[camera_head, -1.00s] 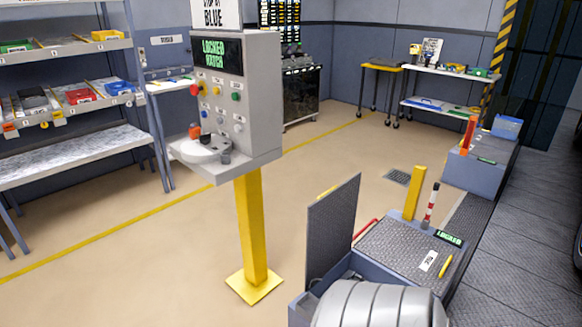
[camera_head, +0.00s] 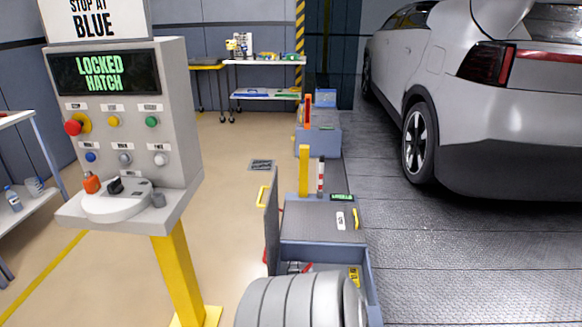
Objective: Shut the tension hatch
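The tension hatch (camera_head: 272,222) is a dark grey plate standing upright, open, along the left side of a low blue-grey box (camera_head: 372,285). It shows nearly edge-on, with a yellow handle (camera_head: 263,197) on its left face. The open compartment holds something with red and a yellow label (camera_head: 353,278). Behind the opening is a grey top plate (camera_head: 318,220) with a small green-lettered display (camera_head: 342,198).
A control console (camera_head: 125,125) reading "LOCKED HATCH" stands at left on a yellow post (camera_head: 180,275). A silver car (camera_head: 480,110) is at right. A yellow post (camera_head: 303,170) and a red-white post (camera_head: 320,176) rise behind the box. Floor between console and hatch is clear.

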